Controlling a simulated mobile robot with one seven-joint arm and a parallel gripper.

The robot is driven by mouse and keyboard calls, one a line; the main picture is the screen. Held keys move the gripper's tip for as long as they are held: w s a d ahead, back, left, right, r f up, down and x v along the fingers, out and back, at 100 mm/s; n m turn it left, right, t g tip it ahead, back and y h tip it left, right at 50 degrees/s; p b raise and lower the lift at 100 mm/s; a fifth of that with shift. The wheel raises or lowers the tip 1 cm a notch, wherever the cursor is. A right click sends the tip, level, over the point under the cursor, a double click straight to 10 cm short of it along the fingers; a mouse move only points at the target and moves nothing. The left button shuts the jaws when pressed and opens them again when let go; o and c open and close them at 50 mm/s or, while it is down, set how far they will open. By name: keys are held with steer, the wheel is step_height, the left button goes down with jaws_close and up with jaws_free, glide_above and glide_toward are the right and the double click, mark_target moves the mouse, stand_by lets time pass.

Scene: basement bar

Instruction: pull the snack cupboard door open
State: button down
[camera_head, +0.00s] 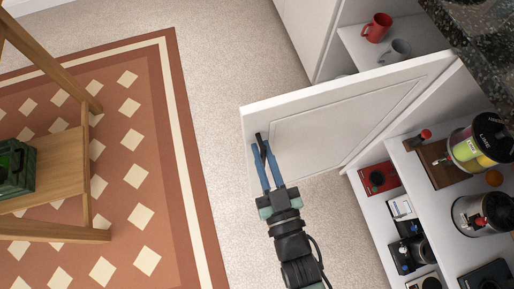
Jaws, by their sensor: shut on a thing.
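The white snack cupboard door (345,118) is swung open, standing out from the cupboard over the carpet. Its recessed panel faces me, and its hinged side is at the upper right by the dark countertop. My gripper (259,140), with blue fingers, is at the door's free edge on the left. It is shut on a small dark handle near that edge; the handle is mostly hidden by the fingers. The open cupboard (395,155) shows shelves holding several items, among them a red box (379,178) and a clear jar with a black lid (478,148).
Beyond the door, another white shelf (352,38) holds a red mug (377,27) and a grey mug (396,50). A dark speckled countertop (480,45) overhangs at upper right. A wooden stand (62,165) is on the patterned rug at left. Carpet between is clear.

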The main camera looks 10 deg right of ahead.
steer(key=shift+s, duration=0.15)
steer(key=c, duration=1.2)
jaws_free()
steer(key=shift+o, duration=0.2)
steer(key=s+p, duration=0.1)
steer(key=s, duration=1.2)
steer(key=shift+d, duration=0.35)
